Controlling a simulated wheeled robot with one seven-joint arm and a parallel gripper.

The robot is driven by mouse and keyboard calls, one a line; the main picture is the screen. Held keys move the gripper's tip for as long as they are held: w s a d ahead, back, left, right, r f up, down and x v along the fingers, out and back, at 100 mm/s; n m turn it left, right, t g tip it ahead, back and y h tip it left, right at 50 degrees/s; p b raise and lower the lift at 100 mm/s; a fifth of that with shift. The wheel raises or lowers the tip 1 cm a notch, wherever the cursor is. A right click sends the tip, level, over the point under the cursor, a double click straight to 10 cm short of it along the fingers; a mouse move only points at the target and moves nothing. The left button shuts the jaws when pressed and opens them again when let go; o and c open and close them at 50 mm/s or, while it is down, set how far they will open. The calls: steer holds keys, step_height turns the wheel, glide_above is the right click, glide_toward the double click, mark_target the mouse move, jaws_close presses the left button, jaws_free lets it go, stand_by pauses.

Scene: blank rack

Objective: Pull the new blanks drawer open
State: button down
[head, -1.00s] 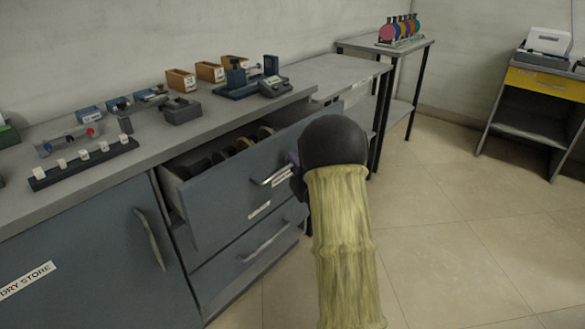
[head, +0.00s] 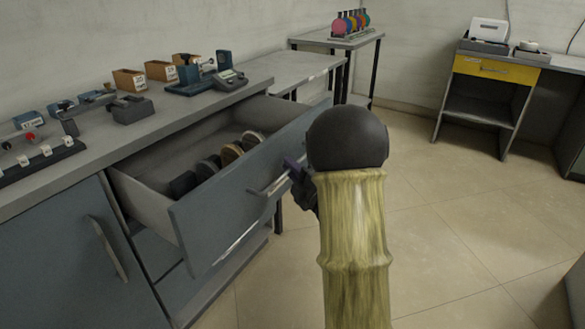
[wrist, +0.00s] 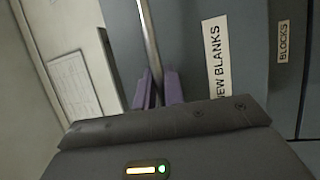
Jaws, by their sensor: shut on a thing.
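The new blanks drawer (head: 222,213) is a grey-blue drawer pulled well out of the counter. Several dark and brown round blanks lie in a row inside it. Its metal bar handle (head: 270,183) also shows in the wrist view (wrist: 148,40), beside the label NEW BLANKS (wrist: 216,70). My gripper (head: 293,170) is at the handle, partly hidden by my arm. In the wrist view its purple fingers (wrist: 159,88) are shut around the bar.
A cupboard door (head: 75,255) is at the left. The countertop (head: 95,150) holds boxes and instruments. A yellow-drawer desk (head: 497,70) stands far right. The tiled floor (head: 450,220) on the right is clear.

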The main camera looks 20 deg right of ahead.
steer(key=shift+f, duration=0.1)
steer(key=c, duration=1.5)
jaws_free()
steer(key=shift+s, duration=0.1)
steer(key=b+v, duration=0.2)
steer(key=v, duration=0.9)
steer(key=shift+s+f, duration=0.25)
steer(key=shift+s, duration=0.1)
steer(key=b, duration=0.3)
steer(key=shift+s+d, duration=0.1)
steer(key=shift+s, duration=0.2)
steer(key=shift+s+f+b, duration=0.1)
steer(key=shift+b, duration=0.4)
